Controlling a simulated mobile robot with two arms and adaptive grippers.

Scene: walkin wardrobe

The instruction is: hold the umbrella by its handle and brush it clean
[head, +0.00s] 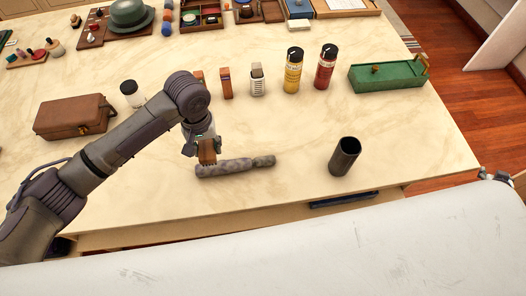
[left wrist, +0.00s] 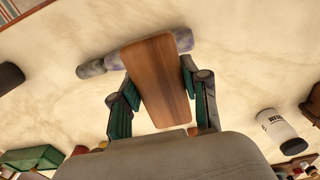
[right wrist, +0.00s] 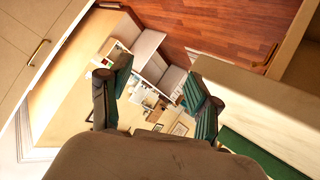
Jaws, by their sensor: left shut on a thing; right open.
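The umbrella (head: 225,168) is a grey, mottled folded roll lying on the cream marble table, its narrower end to the right. My left gripper (head: 207,145) is shut on a brown wooden brush (head: 207,152), whose underside is at the umbrella's left part; whether they touch is hard to tell. In the left wrist view the brush (left wrist: 157,80) sits between both fingers and hides the middle of the umbrella (left wrist: 98,67).
A dark open cylinder (head: 344,157) stands right of the umbrella. Table front between umbrella and cylinder is clear.

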